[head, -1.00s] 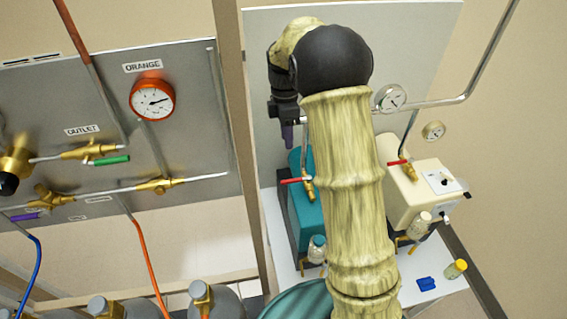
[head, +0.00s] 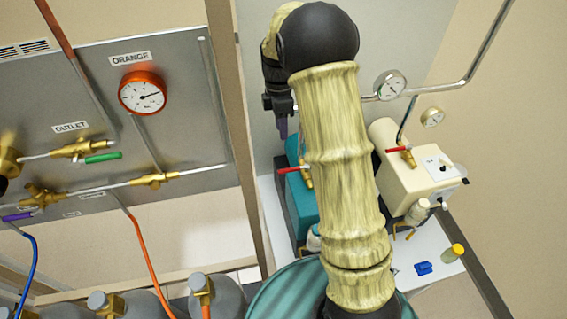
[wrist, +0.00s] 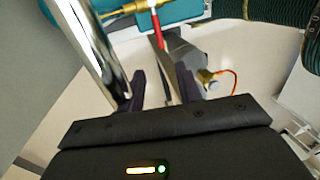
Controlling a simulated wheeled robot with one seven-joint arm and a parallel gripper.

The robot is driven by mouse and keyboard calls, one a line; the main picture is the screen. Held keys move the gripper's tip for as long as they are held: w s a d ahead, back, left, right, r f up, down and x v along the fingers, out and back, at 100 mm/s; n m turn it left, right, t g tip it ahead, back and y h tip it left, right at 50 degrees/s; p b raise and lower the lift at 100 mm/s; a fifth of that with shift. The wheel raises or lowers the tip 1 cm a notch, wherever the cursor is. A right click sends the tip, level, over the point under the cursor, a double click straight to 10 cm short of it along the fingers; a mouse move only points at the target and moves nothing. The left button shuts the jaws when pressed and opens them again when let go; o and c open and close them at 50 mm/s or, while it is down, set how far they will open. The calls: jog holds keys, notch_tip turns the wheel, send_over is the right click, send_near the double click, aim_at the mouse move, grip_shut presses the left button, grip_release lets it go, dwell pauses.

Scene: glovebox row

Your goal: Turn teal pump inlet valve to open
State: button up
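The teal pump (head: 301,205) stands on the white bench, partly hidden by my arm. Its inlet valve has a brass body (head: 307,178) and a red lever (head: 290,169) pointing left, across the vertical line. In the wrist view the red lever (wrist: 157,30) and brass valve (wrist: 120,16) show at the top, in front of the teal casing (wrist: 185,10). My gripper (head: 283,130) is above the lever in the head view, pointing down. In the wrist view its dark fingers (wrist: 163,88) are apart with nothing held; the lever lies beyond the fingertips.
A shiny pipe (wrist: 95,45) runs close by the left finger in the wrist view. A cream pump (head: 410,183) with its own red lever (head: 397,149) stands to the right. A grey gas panel (head: 190,115) and frame post (head: 235,120) stand to the left.

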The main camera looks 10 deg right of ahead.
aim_at(293, 169)
jog(key=s+f+p, duration=0.1)
jog(key=f, duration=0.3)
jog(key=s+f+p, duration=0.1)
jog(key=f, duration=0.4)
jog(key=f+p, duration=0.1)
jog(key=f, duration=0.4)
jog(key=shift+s, duration=0.4)
grip_shut()
